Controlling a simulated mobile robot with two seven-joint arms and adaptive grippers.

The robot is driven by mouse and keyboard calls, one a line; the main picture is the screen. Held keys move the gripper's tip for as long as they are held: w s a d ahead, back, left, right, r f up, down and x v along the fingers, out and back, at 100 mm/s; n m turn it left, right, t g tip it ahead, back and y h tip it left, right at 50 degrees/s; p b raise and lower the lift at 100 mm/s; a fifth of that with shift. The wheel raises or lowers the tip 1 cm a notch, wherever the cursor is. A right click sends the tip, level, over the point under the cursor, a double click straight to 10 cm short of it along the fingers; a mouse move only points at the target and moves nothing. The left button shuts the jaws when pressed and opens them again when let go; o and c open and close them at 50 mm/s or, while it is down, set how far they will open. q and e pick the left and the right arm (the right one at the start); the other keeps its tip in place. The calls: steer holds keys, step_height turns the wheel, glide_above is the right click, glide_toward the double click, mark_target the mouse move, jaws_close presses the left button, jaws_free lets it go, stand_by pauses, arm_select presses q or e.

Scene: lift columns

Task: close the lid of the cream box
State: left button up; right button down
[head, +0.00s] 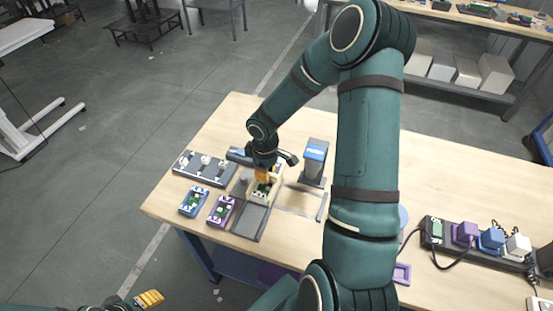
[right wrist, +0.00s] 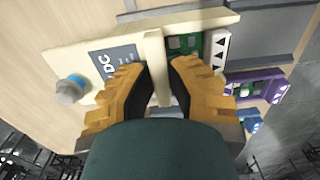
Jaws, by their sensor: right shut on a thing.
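The cream box (head: 263,193) stands open on the wooden table in the head view, with a green circuit board inside. In the right wrist view the box's cream wall (right wrist: 190,18) and the green board (right wrist: 185,43) show. The lid (right wrist: 120,50) is a cream panel with a grey label and a blue-grey knob. My right gripper (right wrist: 160,85) is shut with its orange fingers on the lid's cream edge; in the head view the right gripper (head: 263,176) is over the box and partly hides it. My left gripper (head: 149,299) is off the table at the lower left.
A grey tray (head: 205,167) with parts, a blue-framed board (head: 195,202) and a purple-framed board (head: 221,211) lie left of the box. A grey stand with a blue top (head: 315,156) is to its right. A power strip (head: 470,243) with plugs lies at far right.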

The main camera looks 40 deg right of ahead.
mark_target(258, 195)
steer(key=shift+s+a+b, duration=0.5)
steer(key=shift+a+b, duration=0.1)
steer(key=shift+a, duration=0.35)
steer(key=shift+s+a+b, duration=0.5)
steer(key=shift+a+b, duration=0.05)
steer(key=shift+a, duration=0.45)
steer(key=shift+s+a+b, duration=0.5)
steer(key=shift+a+b, duration=0.1)
steer(key=shift+a, duration=0.35)
steer(key=c, duration=1)
jaws_free()
steer(key=shift+r+p, duration=2.45)
steer(key=shift+r, duration=0.55)
